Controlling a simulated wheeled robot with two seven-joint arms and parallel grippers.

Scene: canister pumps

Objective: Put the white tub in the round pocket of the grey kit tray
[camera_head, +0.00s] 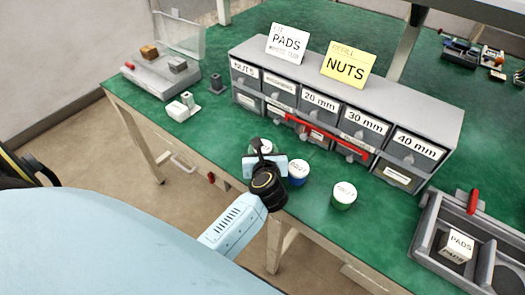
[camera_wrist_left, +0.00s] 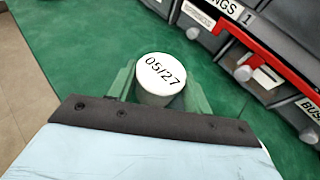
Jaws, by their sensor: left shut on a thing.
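A white tub (camera_wrist_left: 157,92) marked "05/27" on its lid stands between my left fingers in the left wrist view. My left gripper (camera_head: 264,152) is shut on it near the table's front edge. In the head view the tub (camera_head: 265,145) is mostly hidden behind the gripper, so I cannot tell whether it touches the table. The grey kit tray (camera_head: 424,222) is at the right edge, partly cut off. It holds a white PADS box (camera_head: 457,246). My right gripper is not in view.
A blue-sided tub (camera_head: 298,172) stands just right of my left gripper, and a green-sided tub (camera_head: 343,195) farther right. A grey drawer rack (camera_head: 445,108) with a red bar (camera_head: 330,136) stands behind. Green table is clear between the green-sided tub and tray.

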